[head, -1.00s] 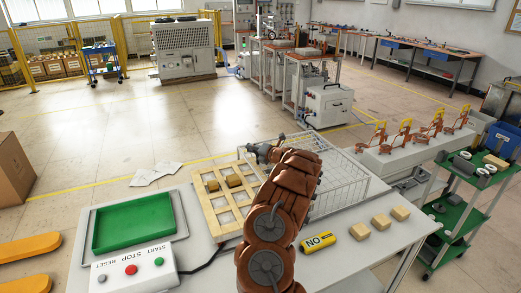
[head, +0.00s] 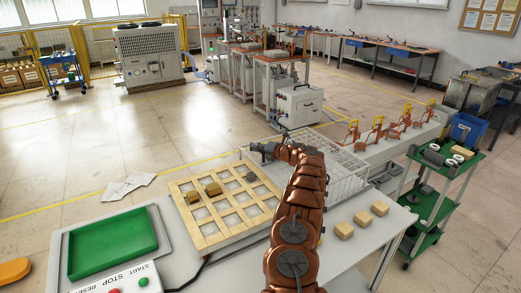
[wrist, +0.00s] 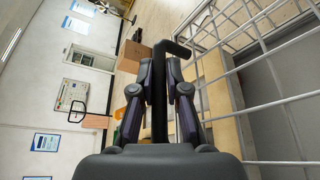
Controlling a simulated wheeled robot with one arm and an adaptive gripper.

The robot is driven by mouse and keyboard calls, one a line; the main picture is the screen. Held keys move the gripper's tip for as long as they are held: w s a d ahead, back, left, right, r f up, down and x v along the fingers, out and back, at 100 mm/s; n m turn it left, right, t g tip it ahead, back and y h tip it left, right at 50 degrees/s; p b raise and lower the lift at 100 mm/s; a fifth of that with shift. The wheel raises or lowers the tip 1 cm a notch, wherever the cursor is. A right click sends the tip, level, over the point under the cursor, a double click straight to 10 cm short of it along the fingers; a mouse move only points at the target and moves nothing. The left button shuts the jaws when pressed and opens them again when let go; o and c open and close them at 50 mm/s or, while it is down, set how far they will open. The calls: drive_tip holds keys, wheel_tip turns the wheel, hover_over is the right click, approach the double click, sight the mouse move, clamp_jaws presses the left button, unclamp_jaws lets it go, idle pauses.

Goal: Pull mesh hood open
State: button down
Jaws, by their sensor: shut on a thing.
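The mesh hood (head: 345,170), a white wire cage, is at the back right of the worktable, partly hidden behind my arm. In the wrist view its wire mesh (wrist: 259,45) fills the right side. My gripper (head: 255,150) is at the hood's left side, above the far edge of the wooden grid. In the wrist view, my gripper's fingers (wrist: 160,72) are closed around a dark bent handle (wrist: 178,48). The handle's joint with the hood cannot be seen clearly.
The green tray (head: 110,243) and button box (head: 125,280) are at left. Wooden blocks (head: 362,219) lie at right. A green-shelved cart (head: 430,205) stands beyond. The floor behind the table is open.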

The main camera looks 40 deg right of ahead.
drive_tip(key=shift+s+d, duration=0.1)
drive_tip(key=shift+d, duration=0.45)
drive_tip(key=c, duration=1.2)
unclamp_jaws()
